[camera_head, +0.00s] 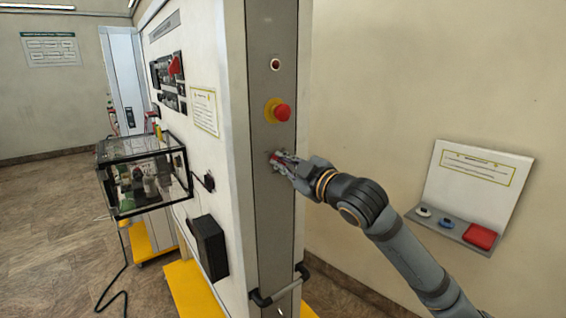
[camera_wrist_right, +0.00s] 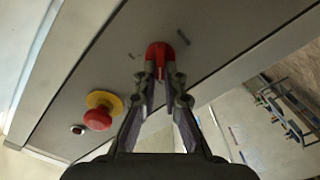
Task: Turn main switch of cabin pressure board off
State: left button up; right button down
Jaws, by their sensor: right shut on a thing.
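The main switch is a red knob on the grey end panel (camera_head: 262,220) of the white board. In the right wrist view the red main switch (camera_wrist_right: 159,52) sits between my right fingertips. In the head view my right gripper (camera_head: 279,161) is at the panel, below the red emergency button, and mostly covers the switch. My right gripper also shows in the wrist view (camera_wrist_right: 160,80), with its fingers shut on the switch. My left gripper is in neither view.
A red mushroom button with a yellow collar (camera_head: 278,111) is just above the gripper. A small indicator (camera_head: 275,64) is higher up. A black handle (camera_head: 278,287) sticks out low on the panel. A wall holder (camera_head: 470,195) with a red box is at right.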

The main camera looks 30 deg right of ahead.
jog(key=c, duration=1.4)
grip_release()
jog(key=shift+c, duration=0.2)
